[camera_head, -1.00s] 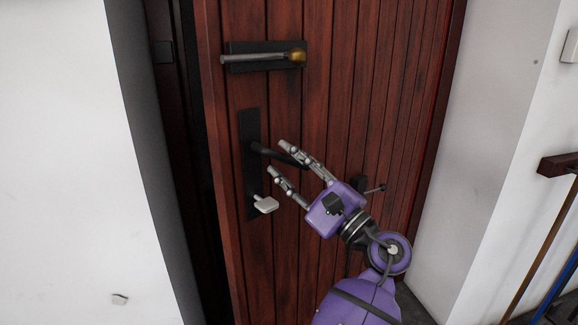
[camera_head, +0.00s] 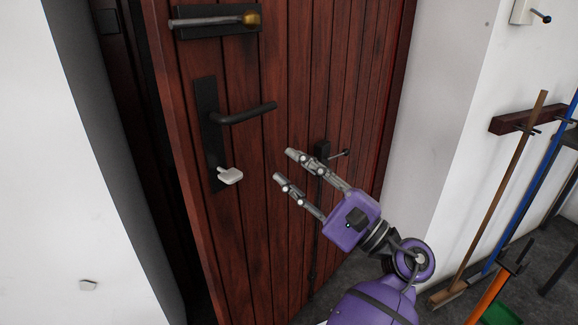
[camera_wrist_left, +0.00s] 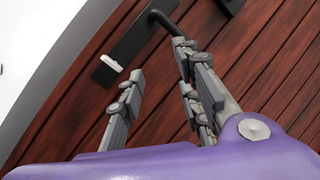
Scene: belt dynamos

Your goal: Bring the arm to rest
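My right gripper is out of view.
A bolt with a brass end (camera_head: 215,19) is higher on the door. A small black latch with a vertical rod (camera_head: 322,149) is right of my fingers. White walls flank the doorway. A rack (camera_head: 512,122) with long-handled tools stands at the right.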

